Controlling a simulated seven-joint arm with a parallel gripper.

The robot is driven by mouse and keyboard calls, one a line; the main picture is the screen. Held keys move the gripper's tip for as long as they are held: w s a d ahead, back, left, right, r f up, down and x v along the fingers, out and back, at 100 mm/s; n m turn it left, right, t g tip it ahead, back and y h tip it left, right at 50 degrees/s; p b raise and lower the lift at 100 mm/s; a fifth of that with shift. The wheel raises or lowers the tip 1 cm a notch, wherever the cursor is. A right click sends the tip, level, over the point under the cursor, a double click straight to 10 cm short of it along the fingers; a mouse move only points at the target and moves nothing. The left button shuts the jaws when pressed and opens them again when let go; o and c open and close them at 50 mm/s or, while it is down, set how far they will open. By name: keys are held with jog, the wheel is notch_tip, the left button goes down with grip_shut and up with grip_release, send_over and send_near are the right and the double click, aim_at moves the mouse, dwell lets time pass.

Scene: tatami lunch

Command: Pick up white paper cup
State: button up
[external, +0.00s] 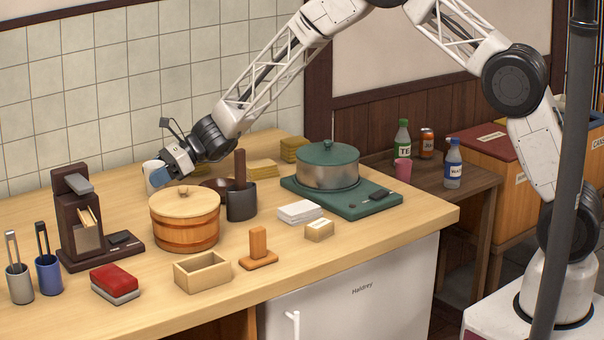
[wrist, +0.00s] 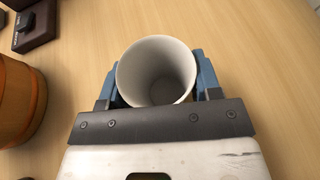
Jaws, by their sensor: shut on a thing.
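The white paper cup (wrist: 157,72) is between the blue fingers of my gripper (wrist: 160,85) in the wrist view. Its open mouth faces the camera and it looks empty. My gripper is shut on the cup, one finger on each side of it. In the external view the cup (external: 152,174) shows partly behind my gripper (external: 166,172), near the back of the wooden counter, behind the wooden tub. I cannot tell whether its base touches the counter.
The lidded wooden tub (external: 184,222) stands close in front of the cup. A dark cylindrical holder (external: 241,203) is to the right, and a dark wooden dispenser (external: 80,215) to the left. A green-lidded pot (external: 328,165) sits on a green board farther right. Tiled wall (external: 100,90) rises behind.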

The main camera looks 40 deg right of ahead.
aim_at(146, 167)
jog(key=shift+r, duration=0.15)
jog(key=shift+r, duration=0.55)
jog(key=shift+s+d+r, duration=0.1)
jog(key=shift+s+r, duration=0.1)
jog(key=shift+r, duration=0.4)
jog(key=shift+s+d+r, duration=0.1)
jog(key=shift+s+r, duration=0.05)
jog(key=shift+r, duration=0.4)
jog(key=s+d, duration=0.2)
jog(key=s, duration=0.2)
jog(key=s+d+r, duration=0.1)
jog(key=s+d, duration=0.2)
jog(key=s, duration=0.1)
jog(key=s+d, duration=0.3)
jog(key=s, duration=0.1)
jog(key=shift+s+d+r, duration=0.15)
jog(key=shift+s, duration=0.2)
